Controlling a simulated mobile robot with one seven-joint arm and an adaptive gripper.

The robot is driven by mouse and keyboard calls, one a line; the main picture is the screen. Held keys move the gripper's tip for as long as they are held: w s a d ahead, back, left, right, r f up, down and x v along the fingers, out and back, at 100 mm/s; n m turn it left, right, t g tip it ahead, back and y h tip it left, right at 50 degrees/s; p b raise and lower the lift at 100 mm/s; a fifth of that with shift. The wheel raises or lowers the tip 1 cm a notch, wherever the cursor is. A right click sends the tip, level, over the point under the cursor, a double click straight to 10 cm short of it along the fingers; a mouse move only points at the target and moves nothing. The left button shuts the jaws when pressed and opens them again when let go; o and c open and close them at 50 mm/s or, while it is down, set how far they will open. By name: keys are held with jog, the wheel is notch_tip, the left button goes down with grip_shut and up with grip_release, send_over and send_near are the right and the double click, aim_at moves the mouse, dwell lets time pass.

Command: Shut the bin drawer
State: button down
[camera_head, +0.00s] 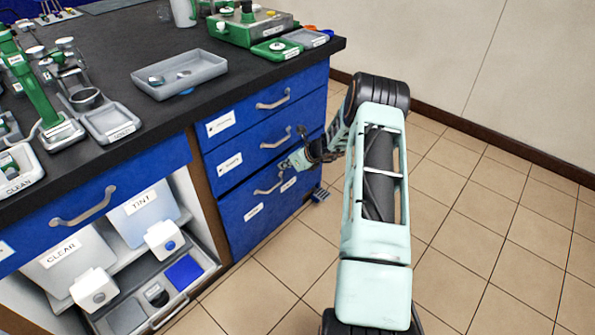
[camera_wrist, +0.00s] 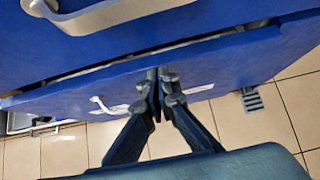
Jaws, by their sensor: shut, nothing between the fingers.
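The blue drawer stack has three fronts with grey handles. The bottom drawer front (camera_head: 237,222) has white labels and a handle; I cannot read whether it is the bin drawer. In the wrist view, a narrow dark gap runs along the top of this lower front (camera_wrist: 225,60), so it looks nearly closed. My gripper (camera_head: 282,166) is at the stack, close to the bottom drawer's handle. In the wrist view my gripper (camera_wrist: 158,75) is shut and empty, its fingertips over the lower front. I cannot tell whether they touch it.
Left of the stack, an open bay holds the CLEAR bin (camera_head: 72,262) and TINT bin (camera_head: 143,217) above a grey pull-out tray (camera_head: 205,262). The black worktop (camera_head: 120,160) overhangs the fronts. Tiled floor (camera_head: 480,230) is clear on the right.

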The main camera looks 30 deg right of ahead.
jog(key=shift+w+a+r, duration=0.1)
jog(key=shift+w+a, duration=0.1)
jog(key=shift+w, duration=0.3)
jog(key=shift+w+a+r, duration=0.1)
jog(key=shift+w+a, duration=0.05)
jog(key=shift+w, duration=0.35)
